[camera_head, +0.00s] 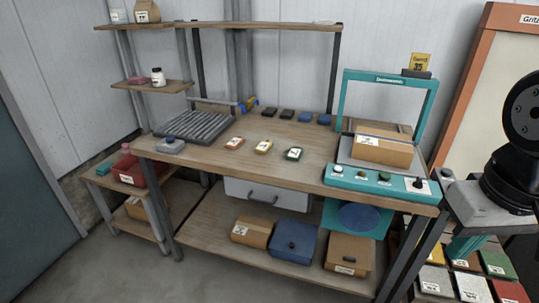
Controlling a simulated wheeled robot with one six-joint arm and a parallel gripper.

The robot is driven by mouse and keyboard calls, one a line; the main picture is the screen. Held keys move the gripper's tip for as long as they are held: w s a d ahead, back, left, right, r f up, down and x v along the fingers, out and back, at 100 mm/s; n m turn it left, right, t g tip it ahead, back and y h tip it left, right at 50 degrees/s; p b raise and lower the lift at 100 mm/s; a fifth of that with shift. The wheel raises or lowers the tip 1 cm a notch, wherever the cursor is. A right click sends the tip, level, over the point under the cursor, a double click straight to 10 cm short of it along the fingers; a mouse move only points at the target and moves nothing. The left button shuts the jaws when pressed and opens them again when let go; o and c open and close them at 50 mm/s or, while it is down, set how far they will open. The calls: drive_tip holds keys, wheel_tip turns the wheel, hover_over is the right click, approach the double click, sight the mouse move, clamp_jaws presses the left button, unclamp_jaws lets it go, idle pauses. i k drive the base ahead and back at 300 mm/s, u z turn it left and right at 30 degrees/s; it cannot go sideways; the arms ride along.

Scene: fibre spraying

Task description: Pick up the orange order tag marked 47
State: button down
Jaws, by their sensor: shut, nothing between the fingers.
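Three small tags with white labels lie in a row on the wooden workbench (215,165). The leftmost is an orange tag (234,143), the middle one is a yellow tag (263,147), and the right one is a green tag (294,154). The numbers on their labels are too small to read. The orange tag lies flat, apart from the yellow one, right of a grey roller rack. My gripper is not in view; only black parts of my arm show at the right edge.
The roller rack (195,126) stands left of the tags. Several dark and blue blocks lie behind them. A teal-framed machine (342,100) holds a cardboard box (383,149) at the right. A shelf (220,26) spans the back. Bare wood lies in front of the tags.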

sight(235, 143)
drive_tip(key=u, duration=0.65)
drive_tip(key=i, duration=1.05)
drive_tip(key=z, duration=0.25)
